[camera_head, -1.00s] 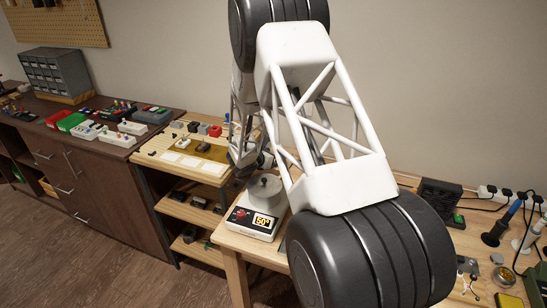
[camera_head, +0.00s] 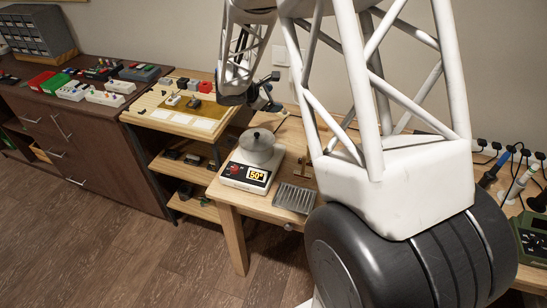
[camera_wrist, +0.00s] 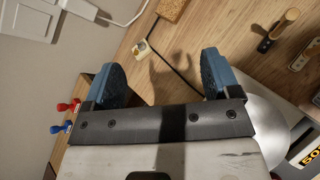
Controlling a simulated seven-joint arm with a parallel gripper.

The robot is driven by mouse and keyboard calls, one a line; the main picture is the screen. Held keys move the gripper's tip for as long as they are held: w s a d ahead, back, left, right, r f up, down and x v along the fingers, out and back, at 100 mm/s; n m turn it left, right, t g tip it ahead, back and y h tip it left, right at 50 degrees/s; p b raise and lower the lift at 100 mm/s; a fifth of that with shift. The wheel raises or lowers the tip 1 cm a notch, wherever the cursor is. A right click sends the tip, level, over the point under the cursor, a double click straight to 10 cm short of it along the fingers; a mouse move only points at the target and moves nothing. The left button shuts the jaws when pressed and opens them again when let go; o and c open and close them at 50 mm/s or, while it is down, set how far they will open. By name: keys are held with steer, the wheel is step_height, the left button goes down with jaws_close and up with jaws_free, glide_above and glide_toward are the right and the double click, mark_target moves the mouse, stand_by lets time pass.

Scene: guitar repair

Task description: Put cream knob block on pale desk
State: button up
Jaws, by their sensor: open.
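The pale desk (camera_head: 228,190) is the light wooden table with the round-topped heater on it; its bare top also fills much of the wrist view (camera_wrist: 215,35). A small cream block with a dark knob-like spot (camera_wrist: 142,50) appears to rest on this desk, beyond and between my fingertips; I take it for the cream knob block. My gripper (camera_wrist: 162,68) is open with nothing between its blue fingers. In the head view my gripper (camera_head: 271,92) is over the back left of the desk. I cannot make out the block there.
A black cable (camera_wrist: 180,72) runs beside the block. Left are a work table (camera_head: 175,122) and a dark cabinet (camera_head: 85,140) with several small boxes.

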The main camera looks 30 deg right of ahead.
steer(key=s+a+r+m+g+y, duration=0.15)
steer(key=s+a+r+m, duration=0.35)
steer(key=s, duration=0.5)
steer(key=s+a+r+m+y, duration=0.2)
steer(key=s+r+m+y, duration=0.1)
steer(key=s+r, duration=0.5)
steer(key=s+a+r+m+t+y, duration=0.1)
steer(key=s+a+m+y, duration=0.2)
steer(key=s+a, duration=0.3)
steer(key=s+a+r+m+t+y, duration=0.1)
steer(key=s+a, duration=0.5)
steer(key=s, duration=1)
steer(key=r+m+y, duration=0.1)
steer(key=m+y, duration=0.1)
steer(key=m, duration=0.1)
steer(key=shift+s+m+y, duration=0.35)
steer(key=shift+m, duration=0.05)
